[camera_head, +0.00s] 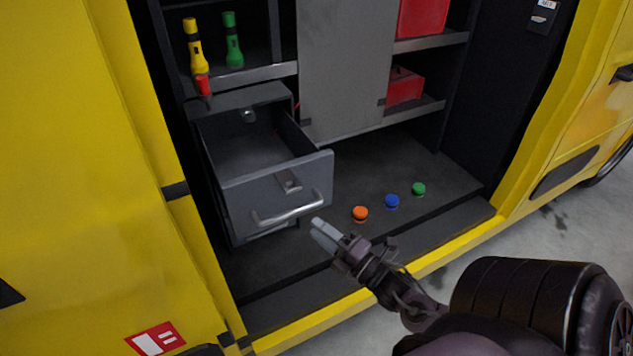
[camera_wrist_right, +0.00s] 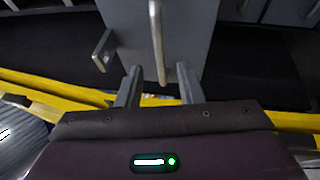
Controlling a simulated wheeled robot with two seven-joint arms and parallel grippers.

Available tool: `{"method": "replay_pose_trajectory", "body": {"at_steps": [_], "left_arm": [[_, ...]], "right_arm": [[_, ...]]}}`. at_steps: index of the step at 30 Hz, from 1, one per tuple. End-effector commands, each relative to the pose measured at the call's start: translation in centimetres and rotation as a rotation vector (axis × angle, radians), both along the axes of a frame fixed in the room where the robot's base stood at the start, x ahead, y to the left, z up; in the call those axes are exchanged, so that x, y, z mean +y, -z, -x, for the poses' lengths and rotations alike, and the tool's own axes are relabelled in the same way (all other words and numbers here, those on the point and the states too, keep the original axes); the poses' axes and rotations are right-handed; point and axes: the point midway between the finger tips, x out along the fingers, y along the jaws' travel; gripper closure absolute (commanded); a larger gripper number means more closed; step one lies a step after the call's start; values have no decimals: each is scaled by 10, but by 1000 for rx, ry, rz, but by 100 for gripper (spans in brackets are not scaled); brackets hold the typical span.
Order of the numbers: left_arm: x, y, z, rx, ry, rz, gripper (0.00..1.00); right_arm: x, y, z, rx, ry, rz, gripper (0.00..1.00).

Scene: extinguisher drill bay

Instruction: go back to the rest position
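My right gripper (camera_head: 320,229) is in front of the open grey drawer (camera_head: 255,185), just below and right of its bar handle (camera_head: 288,214). In the right wrist view, the fingers of my right gripper (camera_wrist_right: 158,84) are apart, with nothing held. There the drawer handle (camera_wrist_right: 157,40) stands ahead, its near end between the fingers in the picture; a gap shows below it in the head view. The drawer is pulled out and looks empty inside. My left gripper is in neither view.
Orange (camera_head: 360,213), blue (camera_head: 392,201) and green (camera_head: 419,189) knobs sit on the dark floor of the bay. A yellow flashlight (camera_head: 194,46) and a green flashlight (camera_head: 233,41) stand on the upper shelf. The yellow sill (camera_head: 455,258) runs below my right forearm.

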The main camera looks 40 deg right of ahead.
Motion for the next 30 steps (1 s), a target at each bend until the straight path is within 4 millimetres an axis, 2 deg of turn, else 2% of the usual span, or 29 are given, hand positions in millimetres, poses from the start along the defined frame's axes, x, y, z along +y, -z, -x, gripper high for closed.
{"method": "replay_pose_trajectory", "body": {"at_steps": [14,17,20,23,25,30], "left_arm": [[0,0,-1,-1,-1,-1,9],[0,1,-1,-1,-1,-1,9],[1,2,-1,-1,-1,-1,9],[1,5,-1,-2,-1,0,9],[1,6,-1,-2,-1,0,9],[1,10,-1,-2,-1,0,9]], "right_arm": [[-1,1,0,3,2,-1,66],[-6,17,0,40,19,-24,66],[-21,59,2,139,68,-93,66],[-38,126,12,295,147,-211,66],[-47,179,25,414,214,-310,66],[-46,300,74,695,390,-564,66]]}}
